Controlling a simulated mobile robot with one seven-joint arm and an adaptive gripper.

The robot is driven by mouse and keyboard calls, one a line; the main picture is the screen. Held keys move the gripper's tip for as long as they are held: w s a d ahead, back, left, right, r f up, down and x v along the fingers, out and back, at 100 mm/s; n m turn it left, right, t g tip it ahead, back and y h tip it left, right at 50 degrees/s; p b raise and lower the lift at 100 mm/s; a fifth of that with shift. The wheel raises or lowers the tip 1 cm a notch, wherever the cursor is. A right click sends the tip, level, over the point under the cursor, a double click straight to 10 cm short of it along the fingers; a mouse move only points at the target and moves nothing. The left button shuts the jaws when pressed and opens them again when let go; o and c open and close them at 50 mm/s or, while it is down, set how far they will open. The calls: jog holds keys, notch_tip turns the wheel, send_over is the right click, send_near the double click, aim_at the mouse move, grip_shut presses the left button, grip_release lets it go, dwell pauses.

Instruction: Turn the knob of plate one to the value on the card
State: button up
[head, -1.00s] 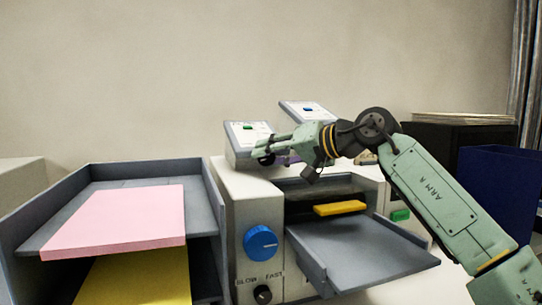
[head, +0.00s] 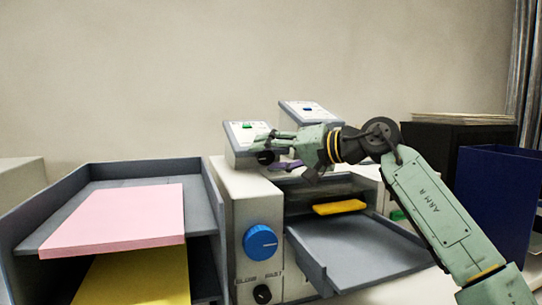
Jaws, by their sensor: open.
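A light plate with a grey edge and a green mark (head: 247,128) stands tilted at the back of the machine. A second such plate with a blue mark (head: 308,110) stands behind it, to the right. I cannot tell which is plate one. A black knob (head: 266,157) shows at the front plate's lower right. My gripper (head: 268,146) reaches in from the right, with its open fingers at this knob; whether they touch it is unclear. A blue knob (head: 260,240) sits on the machine's front, with a small black knob (head: 262,294) below it. No readable card shows.
A grey tray (head: 30,235) at left holds pink sheets (head: 120,218) above yellow ones (head: 135,278). The machine's grey tray (head: 365,255) juts forward, with a yellow block (head: 340,207) behind it. A blue bin (head: 495,200) and black box (head: 450,150) stand at right.

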jog(key=v, duration=1.2)
